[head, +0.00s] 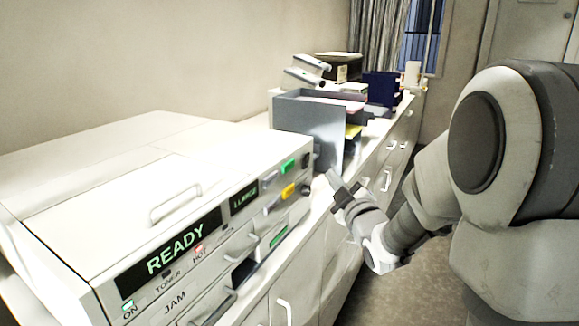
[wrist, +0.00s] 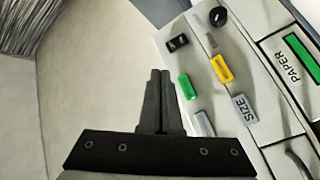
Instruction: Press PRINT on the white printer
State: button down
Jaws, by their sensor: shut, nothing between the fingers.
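The white printer (head: 110,160) stands on the counter at left in the head view, with a lit READY display (head: 172,252). Its front panel has a green button (head: 288,166) and a yellow button (head: 287,191) near the right end. The wrist view also shows the green button (wrist: 187,86) and yellow button (wrist: 221,68), with a grey SIZE label (wrist: 244,108) and another grey label (wrist: 203,124) too oblique to read. No PRINT lettering is legible. My gripper (head: 333,178) is shut and empty, right of the panel; its fingertips (wrist: 160,76) appear just left of the green button. Contact is not visible.
A grey tray organiser (head: 305,125) stands on the counter just beyond the printer. Drawer and cabinet handles (head: 388,179) stick out from the counter front. A black rocker switch (wrist: 178,43) and dark knob (wrist: 218,16) are near the buttons. Floor (head: 420,270) shows at right.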

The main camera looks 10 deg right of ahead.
aim_at(293, 163)
jog(key=w+a, duration=0.4)
jog(key=a, duration=0.2)
jog(key=shift+w+a, duration=0.2)
jog(key=shift+w, duration=0.1)
jog(key=shift+w+a+f+b, duration=0.1)
jog(key=shift+a+b, duration=0.05)
jog(key=shift+b, duration=0.35)
dwell(1.5)
jog(key=shift+w+a, duration=0.15)
jog(key=shift+a, duration=0.05)
jog(key=shift+w+a+b, duration=0.25)
jog(key=shift+a+b, duration=0.1)
jog(key=shift+b, duration=0.25)
dwell(0.8)
jog(key=shift+d, duration=0.1)
jog(key=shift+s+d+b, duration=0.55)
jog(key=shift+d, duration=0.05)
